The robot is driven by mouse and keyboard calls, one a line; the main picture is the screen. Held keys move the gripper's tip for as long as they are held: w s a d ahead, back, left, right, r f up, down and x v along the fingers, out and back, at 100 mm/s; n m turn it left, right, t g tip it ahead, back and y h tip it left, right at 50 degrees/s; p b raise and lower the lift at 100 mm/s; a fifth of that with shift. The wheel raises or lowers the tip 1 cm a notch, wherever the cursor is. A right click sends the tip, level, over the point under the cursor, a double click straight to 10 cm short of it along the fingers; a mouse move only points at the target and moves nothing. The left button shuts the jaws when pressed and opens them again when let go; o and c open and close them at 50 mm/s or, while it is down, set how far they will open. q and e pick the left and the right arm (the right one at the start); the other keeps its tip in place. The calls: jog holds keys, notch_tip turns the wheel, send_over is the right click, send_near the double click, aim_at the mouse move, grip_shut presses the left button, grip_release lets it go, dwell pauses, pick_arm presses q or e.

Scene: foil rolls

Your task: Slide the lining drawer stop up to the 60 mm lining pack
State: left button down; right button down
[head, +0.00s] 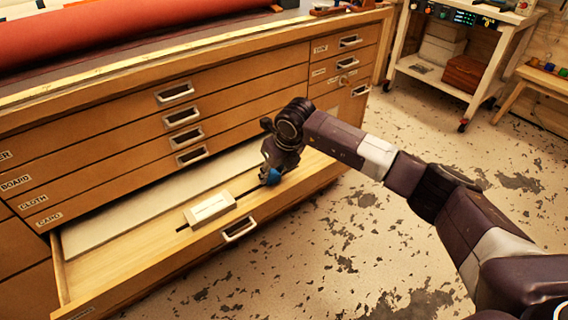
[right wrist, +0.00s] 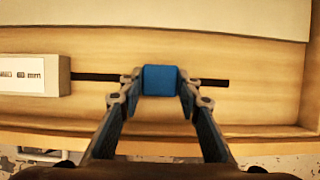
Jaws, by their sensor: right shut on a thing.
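The blue drawer stop (head: 272,177) sits on a dark slot (head: 249,193) in the open bottom drawer (head: 150,262). My right gripper (head: 268,171) is shut on the stop from above; in the right wrist view the fingertips touch both sides of the stop (right wrist: 160,80). A pale pack (head: 210,208) lies across the slot to the left of the stop. Its label in the right wrist view (right wrist: 35,76) ends in "mm"; the number is hard to read. A clear gap separates pack and stop. My left gripper is not in view.
A flat pale sheet (head: 145,207) lies along the back of the drawer, behind the slot. Shut drawers with metal handles (head: 190,157) rise above it. The slot (right wrist: 100,77) is bare between pack and stop. Open floor (head: 330,255) lies in front.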

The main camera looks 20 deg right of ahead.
aim_at(252, 187)
jog(key=a, duration=0.2)
jog(key=s+a, duration=0.1)
jog(key=a, duration=0.1)
jog(key=s+a, duration=0.1)
jog(key=shift+a, duration=0.4)
jog(key=c, duration=1.4)
grip_release()
jog(key=v, duration=1.2)
jog(key=shift+c, duration=0.5)
